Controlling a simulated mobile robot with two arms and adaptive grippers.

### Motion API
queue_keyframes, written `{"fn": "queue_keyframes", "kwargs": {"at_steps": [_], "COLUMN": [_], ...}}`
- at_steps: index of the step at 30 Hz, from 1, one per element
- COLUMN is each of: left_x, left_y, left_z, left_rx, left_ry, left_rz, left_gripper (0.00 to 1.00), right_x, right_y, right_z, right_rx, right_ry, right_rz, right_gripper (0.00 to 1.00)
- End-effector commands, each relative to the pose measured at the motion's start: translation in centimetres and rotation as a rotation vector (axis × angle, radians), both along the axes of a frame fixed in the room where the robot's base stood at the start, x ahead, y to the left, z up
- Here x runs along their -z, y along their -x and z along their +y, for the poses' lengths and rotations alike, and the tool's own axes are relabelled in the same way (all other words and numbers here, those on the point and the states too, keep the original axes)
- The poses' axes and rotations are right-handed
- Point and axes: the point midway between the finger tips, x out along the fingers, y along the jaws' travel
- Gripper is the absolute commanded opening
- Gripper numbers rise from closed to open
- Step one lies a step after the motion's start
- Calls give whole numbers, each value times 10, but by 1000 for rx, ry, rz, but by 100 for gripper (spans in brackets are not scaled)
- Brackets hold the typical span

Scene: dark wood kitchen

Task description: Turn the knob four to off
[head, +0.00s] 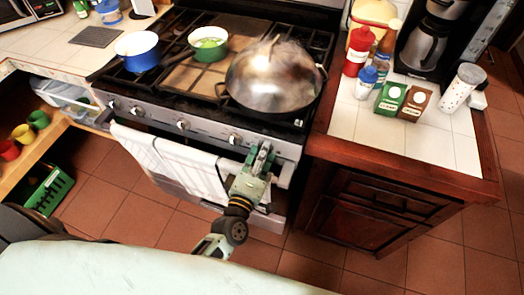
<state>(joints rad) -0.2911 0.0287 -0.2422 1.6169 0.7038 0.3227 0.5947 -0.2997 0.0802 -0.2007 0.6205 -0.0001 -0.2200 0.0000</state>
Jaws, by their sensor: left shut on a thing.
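The stove's front panel (207,132) carries a row of round knobs. Four-from-left position shows a silver knob (235,139), uncovered, just left of my left gripper. Other knobs show further left, including one (182,124) near the middle and one (136,110) near the left end. My left gripper (262,153) is up against the right part of the panel, shut on a knob that its fingers hide. I cannot tell the number or the angle of that held knob. My right gripper is not in view.
A large domed silver lid or pan (274,78) sits on the right burners. A blue pot (138,51) and a green pot (208,43) stand further left. White towels (170,160) hang on the oven handle beside my arm. The right counter (410,140) holds bottles and cartons.

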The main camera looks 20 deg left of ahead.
Motion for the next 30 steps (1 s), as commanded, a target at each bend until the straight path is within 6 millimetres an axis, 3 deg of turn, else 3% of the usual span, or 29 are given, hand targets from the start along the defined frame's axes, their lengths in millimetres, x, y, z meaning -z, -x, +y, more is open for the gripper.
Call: {"fn": "queue_keyframes", "kwargs": {"at_steps": [1, 15, 16, 18, 21, 30], "left_x": [-9, -8, -8, -8, -7, -3], "left_y": [-3, -3, -3, -3, -3, 1], "left_z": [0, -1, -1, -1, -1, -1], "left_rx": [-2, -1, -1, -1, -1, 1], "left_ry": [-11, -23, -23, -22, -21, -22], "left_rz": [-20, -19, -19, -19, -17, -7], "left_gripper": [4, 4, 31, 37, 45, 45], "right_x": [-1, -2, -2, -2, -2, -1], "right_y": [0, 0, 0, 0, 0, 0], "right_z": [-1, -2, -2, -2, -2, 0], "right_rx": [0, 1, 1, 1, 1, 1], "right_ry": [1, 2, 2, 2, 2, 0], "right_rz": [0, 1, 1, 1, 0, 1], "right_gripper": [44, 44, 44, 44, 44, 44]}}
